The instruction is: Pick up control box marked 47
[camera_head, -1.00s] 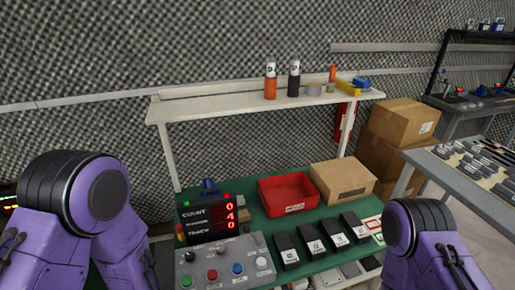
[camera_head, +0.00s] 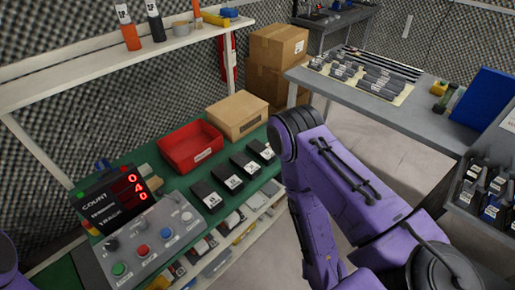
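Several black boxes with white labels stand in a row on the green-topped bench (camera_head: 180,188). The nearest black box (camera_head: 206,195) is by the control panel, and the farthest black box (camera_head: 261,151) is by the cardboard box. More dark labelled boxes (camera_head: 490,195) sit in a rack at the right edge. The label numbers are too small to read, so I cannot tell which box is marked 47. My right arm crosses the middle and right of the view, but its gripper is out of view. Only a bit of my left arm shows at lower left; its gripper is out of view.
A counter display (camera_head: 115,198) reads 040. A shelf (camera_head: 70,65) hangs above. A grey table (camera_head: 420,110) holds rows of dark parts. Floor shows between.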

